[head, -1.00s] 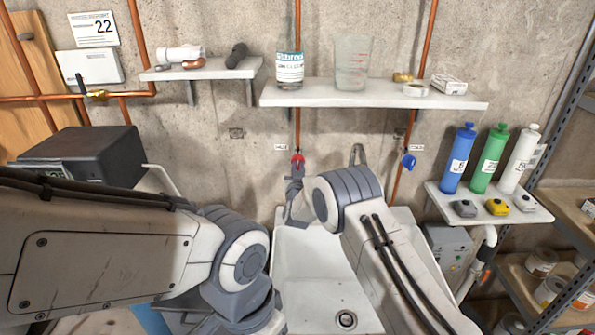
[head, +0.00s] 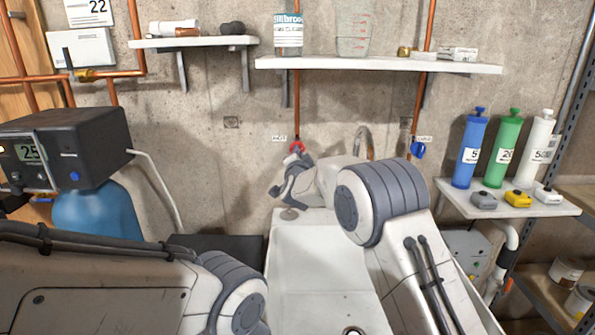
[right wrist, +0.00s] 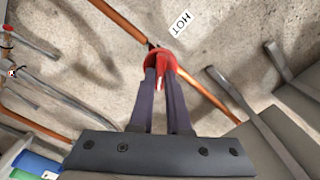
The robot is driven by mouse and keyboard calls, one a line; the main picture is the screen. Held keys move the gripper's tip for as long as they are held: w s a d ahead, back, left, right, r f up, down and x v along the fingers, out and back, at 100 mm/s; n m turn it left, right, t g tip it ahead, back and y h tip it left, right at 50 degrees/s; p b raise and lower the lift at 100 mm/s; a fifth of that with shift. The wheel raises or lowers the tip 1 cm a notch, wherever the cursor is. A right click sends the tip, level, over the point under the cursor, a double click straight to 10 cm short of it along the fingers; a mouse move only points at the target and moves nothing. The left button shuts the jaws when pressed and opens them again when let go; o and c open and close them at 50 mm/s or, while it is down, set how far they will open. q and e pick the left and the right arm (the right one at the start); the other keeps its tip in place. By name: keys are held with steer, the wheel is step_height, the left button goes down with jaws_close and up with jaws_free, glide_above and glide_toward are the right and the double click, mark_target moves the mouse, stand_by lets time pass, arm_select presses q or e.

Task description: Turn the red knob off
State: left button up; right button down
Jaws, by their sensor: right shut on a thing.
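The red knob (head: 297,146) sits on a copper pipe on the concrete wall, above the left rear of the white sink, with a small "HOT" label beside it. In the head view the right gripper (head: 299,160) reaches up to the knob from below, partly hidden by my own wrist. My left gripper is out of the picture; only my left arm shows at the lower left.
A blue knob (head: 418,150) is on the right-hand pipe. The white sink (head: 310,250) and its faucet (head: 363,138) lie below. A long shelf (head: 380,64) with a bottle and beaker hangs above. Blue, green and white bottles stand on a small shelf (head: 510,207) at right.

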steer(key=shift+f+m+b, duration=0.2)
steer(key=shift+m+b, duration=3.4)
steer(key=shift+b, duration=0.45)
steer(key=c, duration=0.9)
jaws_free()
steer(key=shift+d, duration=0.1)
